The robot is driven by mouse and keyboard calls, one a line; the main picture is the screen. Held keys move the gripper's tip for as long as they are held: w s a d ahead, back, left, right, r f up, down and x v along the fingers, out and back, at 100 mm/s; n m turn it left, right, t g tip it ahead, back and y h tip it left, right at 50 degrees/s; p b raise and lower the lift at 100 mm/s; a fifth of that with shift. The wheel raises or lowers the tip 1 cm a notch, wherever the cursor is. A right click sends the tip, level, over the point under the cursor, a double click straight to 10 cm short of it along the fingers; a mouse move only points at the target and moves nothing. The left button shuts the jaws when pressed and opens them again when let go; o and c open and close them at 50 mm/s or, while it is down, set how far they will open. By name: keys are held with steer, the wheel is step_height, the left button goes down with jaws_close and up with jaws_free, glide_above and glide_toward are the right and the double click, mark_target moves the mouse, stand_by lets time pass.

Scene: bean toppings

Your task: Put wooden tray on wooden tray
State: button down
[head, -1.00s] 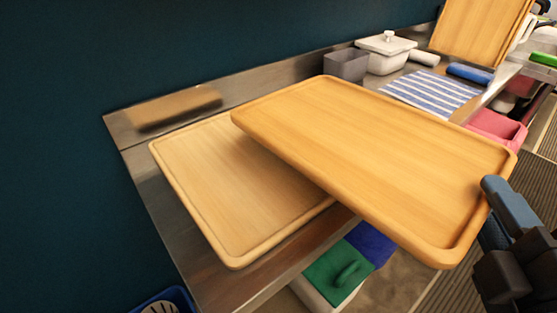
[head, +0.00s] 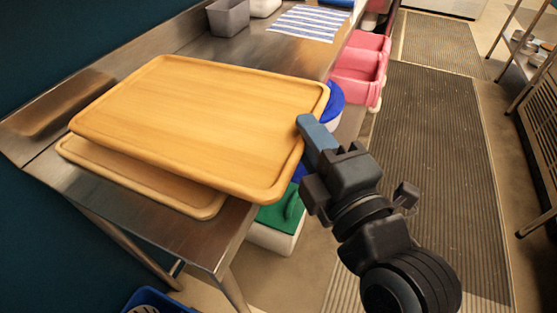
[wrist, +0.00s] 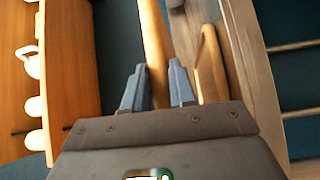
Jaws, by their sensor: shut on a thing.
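My gripper (head: 309,130) is shut on the right edge of a wooden tray (head: 205,115). This held tray is roughly level and covers most of a second wooden tray (head: 140,185), which lies on the metal counter. Only the lower tray's front and left rim show; the rest is hidden. I cannot tell whether the two trays touch. In the wrist view, the held tray (wrist: 154,40) is edge-on between the fingers (wrist: 155,88), and the lower tray (wrist: 210,65) is beside it, with a narrow gap visible.
The metal counter (head: 255,48) has a grey container (head: 229,18) and a striped cloth (head: 308,23) at the back. Pink bins (head: 360,68) and a green-lidded container (head: 280,213) stand below. The floor mat (head: 430,150) to the right is clear.

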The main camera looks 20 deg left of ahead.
mark_target(281, 152)
steer(key=a+f, duration=0.1)
steer(key=s+a+f, duration=0.1)
steer(key=a, duration=0.1)
steer(key=shift+s+a+f+p, duration=0.1)
steer(key=shift+a+p, duration=0.2)
step_height(281, 152, down, 4)
steer(key=c, duration=1.2)
jaws_free()
steer(key=shift+f, duration=0.1)
steer(key=shift+c, duration=0.2)
steer(key=shift+o, duration=0.2)
steer(key=b+v, duration=0.3)
steer(key=v, duration=0.9)
